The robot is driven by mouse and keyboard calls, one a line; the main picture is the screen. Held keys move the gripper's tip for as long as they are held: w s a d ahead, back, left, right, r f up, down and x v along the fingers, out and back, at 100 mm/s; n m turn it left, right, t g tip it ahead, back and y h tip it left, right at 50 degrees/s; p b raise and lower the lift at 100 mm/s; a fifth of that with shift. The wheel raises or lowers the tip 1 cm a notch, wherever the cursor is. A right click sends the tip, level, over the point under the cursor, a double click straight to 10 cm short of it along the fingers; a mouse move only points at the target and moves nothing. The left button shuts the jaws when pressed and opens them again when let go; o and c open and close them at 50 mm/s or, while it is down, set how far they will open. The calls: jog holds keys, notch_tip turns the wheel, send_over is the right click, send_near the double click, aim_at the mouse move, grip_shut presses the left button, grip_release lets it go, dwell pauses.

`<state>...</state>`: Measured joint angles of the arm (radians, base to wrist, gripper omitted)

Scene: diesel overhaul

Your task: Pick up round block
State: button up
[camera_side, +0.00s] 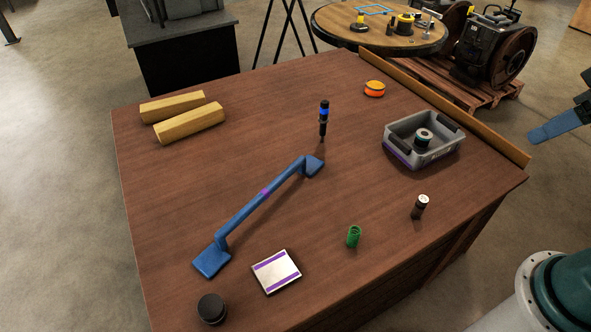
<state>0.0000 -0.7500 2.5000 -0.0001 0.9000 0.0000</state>
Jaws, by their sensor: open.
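Several round things could be the round block, and I cannot tell which is meant. A black round piece (211,308) sits at the front left of the brown table (200,195). An orange disc-like piece (374,89) lies near the back right edge. A small round dark piece with a pale top (423,138) is inside the grey bin (400,152). My gripper (574,102) is only partly in view at the right picture edge, beyond the table. Its blue finger shows, the jaws are open and apart from everything on the table.
A long blue handle-shaped bar (262,197) crosses the middle. Two wooden blocks (188,124) lie at back left. A black and blue upright tool (323,118), a green spring (354,237), a small dark cylinder (419,207) and a white-purple plate (276,271) stand or lie apart.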

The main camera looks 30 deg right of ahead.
jog(key=shift+o, duration=0.4)
jog(key=o, duration=0.6)
jog(key=shift+c, duration=0.2)
jog(key=shift+w, duration=0.1)
jog(key=w+a+r+n+g+y, duration=0.15)
jog(key=w+a+n, duration=0.35)
jog(key=w+a, duration=0.6)
jog(key=w+a+f+n+g, duration=0.2)
jog(key=w+a+f+n, duration=0.25)
jog(key=w+a, duration=0.6)
jog(key=s+a+f+n+g, duration=0.2)
jog(key=a+f+n, duration=0.6)
jog(key=a+f, duration=1.6)
jog(key=s+a, duration=0.2)
jog(key=a, duration=0.1)
jog(key=shift+a, duration=0.25)
